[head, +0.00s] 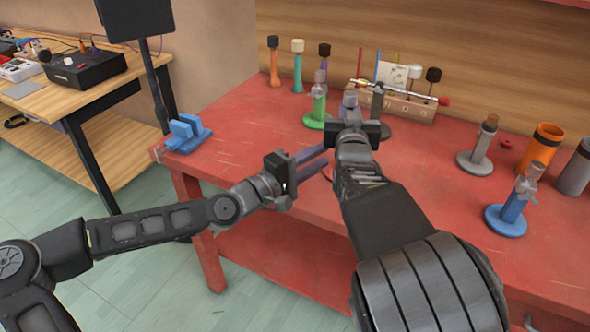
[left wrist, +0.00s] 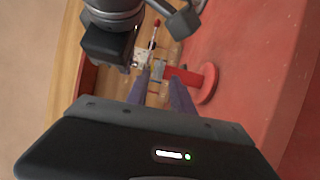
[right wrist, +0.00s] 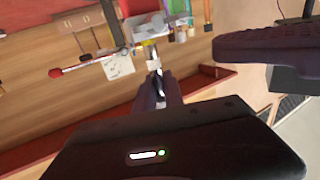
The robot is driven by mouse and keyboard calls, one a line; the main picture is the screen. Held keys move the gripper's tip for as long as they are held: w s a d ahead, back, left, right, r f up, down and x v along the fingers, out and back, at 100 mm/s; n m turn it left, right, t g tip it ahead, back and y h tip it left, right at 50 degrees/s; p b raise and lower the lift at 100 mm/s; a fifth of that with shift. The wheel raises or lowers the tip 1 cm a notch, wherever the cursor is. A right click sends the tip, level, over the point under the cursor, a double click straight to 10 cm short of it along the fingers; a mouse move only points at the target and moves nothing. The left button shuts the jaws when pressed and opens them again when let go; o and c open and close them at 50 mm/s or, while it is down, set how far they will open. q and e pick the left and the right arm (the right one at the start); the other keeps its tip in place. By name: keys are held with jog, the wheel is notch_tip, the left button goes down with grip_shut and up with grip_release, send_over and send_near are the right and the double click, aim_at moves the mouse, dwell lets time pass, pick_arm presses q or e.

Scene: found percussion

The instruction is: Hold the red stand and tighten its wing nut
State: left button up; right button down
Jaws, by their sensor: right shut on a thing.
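The red stand (left wrist: 185,75) shows in the left wrist view, with its round red base (left wrist: 208,84) on the table and a grey upper part (left wrist: 157,70). In the head view my right gripper (head: 351,112) and arm hide most of it. My right gripper is shut on the stand's upper part; its fingers (right wrist: 157,84) show close together in the right wrist view. My left gripper (head: 326,155) is open beside the stand, its two fingers one above the other, pointing at it. In the left wrist view they (left wrist: 158,84) lie apart near the grey part. I cannot make out the wing nut clearly.
A green stand (head: 317,108), a grey stand (head: 479,150) and a blue stand (head: 513,208) stand on the red table (head: 260,120). A wooden rack (head: 410,108) is behind my right gripper. A blue holder (head: 187,134) sits at the left corner. The table's left part is clear.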

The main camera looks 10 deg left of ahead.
pick_arm(q)
jog(key=v, duration=0.7)
jog(key=shift+s+a, duration=0.2)
jog(key=shift+s, duration=0.05)
pick_arm(e)
jog(key=c, duration=1.4)
grip_release()
jog(key=shift+o, duration=0.2)
jog(key=s+d, duration=0.1)
jog(key=s, duration=1.1)
